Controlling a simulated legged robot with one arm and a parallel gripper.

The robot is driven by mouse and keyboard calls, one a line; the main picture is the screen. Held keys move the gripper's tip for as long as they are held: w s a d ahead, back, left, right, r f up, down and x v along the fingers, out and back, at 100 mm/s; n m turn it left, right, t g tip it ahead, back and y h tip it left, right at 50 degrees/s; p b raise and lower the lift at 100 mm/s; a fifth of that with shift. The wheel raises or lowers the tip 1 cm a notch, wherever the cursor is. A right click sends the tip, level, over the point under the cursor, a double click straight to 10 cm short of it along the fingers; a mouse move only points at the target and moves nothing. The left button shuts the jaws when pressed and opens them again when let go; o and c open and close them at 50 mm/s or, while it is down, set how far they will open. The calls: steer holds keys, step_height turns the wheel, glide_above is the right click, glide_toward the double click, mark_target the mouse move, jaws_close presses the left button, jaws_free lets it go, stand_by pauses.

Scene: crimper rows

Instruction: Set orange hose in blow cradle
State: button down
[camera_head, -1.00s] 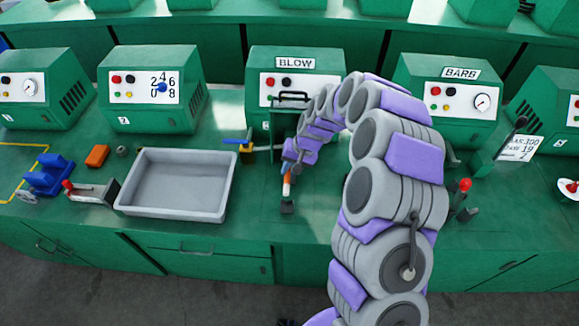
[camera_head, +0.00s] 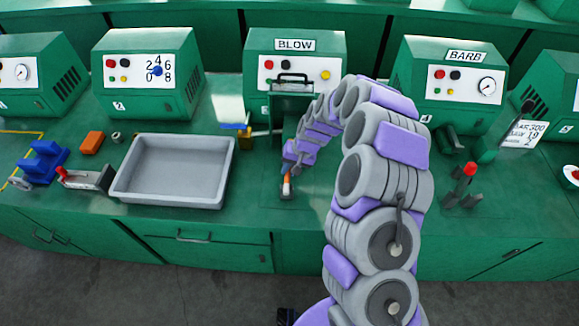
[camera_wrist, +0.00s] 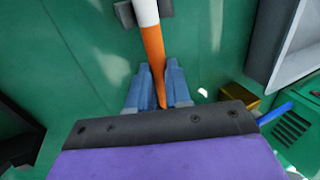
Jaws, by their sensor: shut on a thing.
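My gripper (camera_wrist: 158,88) is shut on the orange hose (camera_wrist: 153,52), with a blue finger on each side of it. The hose has a white end (camera_wrist: 145,12), which points away from my gripper. In the wrist view this end lies over or between the sides of a small dark grey block (camera_wrist: 124,14), which looks like the blow cradle. I cannot tell whether the hose rests in it. In the head view the orange hose (camera_head: 287,182) shows small below my gripper (camera_head: 288,170), in front of the BLOW machine (camera_head: 296,68). My arm hides part of this area.
A grey tray (camera_head: 122,184) stands left of my gripper. A brass fitting with a blue lever (camera_head: 243,135) lies between the tray and the BLOW machine. A red-knobbed lever (camera_head: 469,170) stands at the right. The bench front is clear near the hose.

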steer(key=c, duration=1)
jaws_free()
steer(key=shift+p+v, duration=1.5)
steer(key=shift+v, duration=7.05)
